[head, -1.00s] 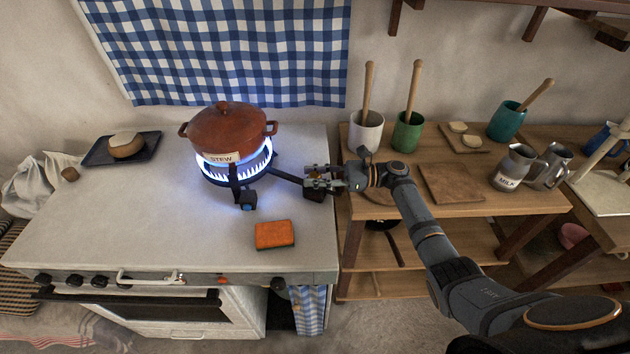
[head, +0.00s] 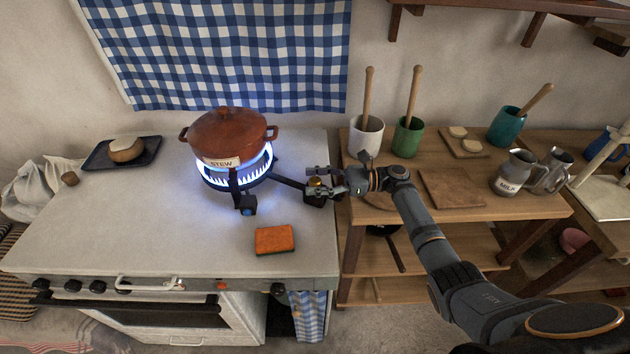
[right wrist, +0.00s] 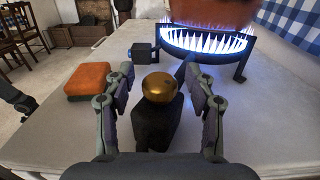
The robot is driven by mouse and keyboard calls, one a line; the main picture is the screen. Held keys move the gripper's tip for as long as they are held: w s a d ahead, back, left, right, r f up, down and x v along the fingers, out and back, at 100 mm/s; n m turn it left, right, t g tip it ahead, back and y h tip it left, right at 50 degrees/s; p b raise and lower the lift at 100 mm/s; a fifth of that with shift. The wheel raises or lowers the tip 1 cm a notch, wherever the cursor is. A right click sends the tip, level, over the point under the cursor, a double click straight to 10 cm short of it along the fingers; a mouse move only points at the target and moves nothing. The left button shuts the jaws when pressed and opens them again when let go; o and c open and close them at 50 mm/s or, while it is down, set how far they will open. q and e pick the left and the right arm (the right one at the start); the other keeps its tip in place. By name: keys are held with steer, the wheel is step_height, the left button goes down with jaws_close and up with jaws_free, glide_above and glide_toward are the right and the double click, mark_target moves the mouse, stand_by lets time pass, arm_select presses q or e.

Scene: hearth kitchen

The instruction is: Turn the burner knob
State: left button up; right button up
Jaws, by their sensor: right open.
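The burner knob (right wrist: 159,87) is a round brass knob on a dark block at the end of the burner's arm. In the head view the knob (head: 316,183) shows small near the stove's right edge. My right gripper (head: 320,181) is open, with one finger on each side of the knob. In the right wrist view a gap shows between the knob and each finger of the gripper (right wrist: 159,103). The black ring burner (head: 207,182) burns with tall blue flames. A reddish-brown pot (head: 226,132) labelled STEW sits above it. My left gripper is not in view.
An orange sponge (head: 275,239) lies on the stove top (head: 130,215), in front of the burner. A dark tray (head: 96,158) with a bun is at the back left. A wooden shelf table (head: 480,205) with crocks and jugs stands right of the stove.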

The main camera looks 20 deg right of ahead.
steer(key=v, duration=1.1)
steer(key=shift+d, duration=0.4)
steer(key=shift+s, duration=0.1)
